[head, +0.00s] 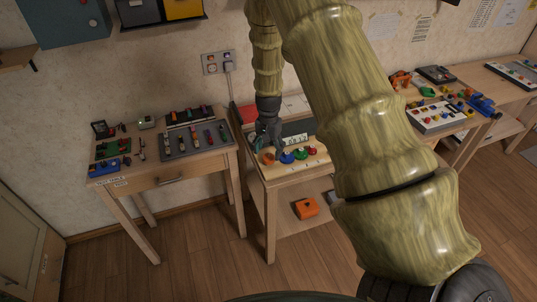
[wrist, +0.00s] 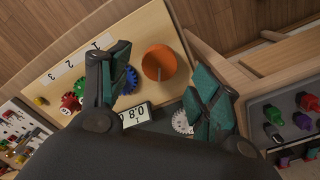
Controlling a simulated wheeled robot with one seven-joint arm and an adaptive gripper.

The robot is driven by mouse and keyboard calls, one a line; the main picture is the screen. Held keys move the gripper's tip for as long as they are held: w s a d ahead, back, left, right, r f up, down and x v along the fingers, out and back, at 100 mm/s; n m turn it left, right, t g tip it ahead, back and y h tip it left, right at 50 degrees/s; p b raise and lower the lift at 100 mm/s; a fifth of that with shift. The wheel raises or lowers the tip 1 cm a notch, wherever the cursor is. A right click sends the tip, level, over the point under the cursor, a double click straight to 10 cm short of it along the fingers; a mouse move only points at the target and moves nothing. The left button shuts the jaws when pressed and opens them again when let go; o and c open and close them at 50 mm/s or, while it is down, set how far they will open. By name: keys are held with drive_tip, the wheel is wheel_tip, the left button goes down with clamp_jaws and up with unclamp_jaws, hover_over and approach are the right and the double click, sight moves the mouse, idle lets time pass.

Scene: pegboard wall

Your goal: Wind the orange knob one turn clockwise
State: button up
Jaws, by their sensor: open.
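The orange knob (wrist: 159,60) is round, with a short grey mark on its face, and sits on a wooden board (wrist: 150,25). In the head view the orange knob (head: 267,158) is leftmost in a row of coloured knobs. My gripper (wrist: 161,62) is open, with one green-padded finger on each side of the knob in the wrist view. Gaps show between knob and fingers, and I cannot tell how high the fingertips are above it. In the head view my gripper (head: 268,143) hangs over the left end of the board.
A blue knob (wrist: 130,80) is close by the left finger, with green (wrist: 79,87) and red (wrist: 69,103) knobs beyond. A small display (wrist: 136,115) and a white dial (wrist: 181,122) are behind. A tool table (head: 170,165) stands left.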

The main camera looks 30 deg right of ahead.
sight(268, 157)
wheel_tip(268, 157, up, 9)
drive_tip(key=shift+f, duration=0.2)
drive_tip(key=shift+f, duration=0.1)
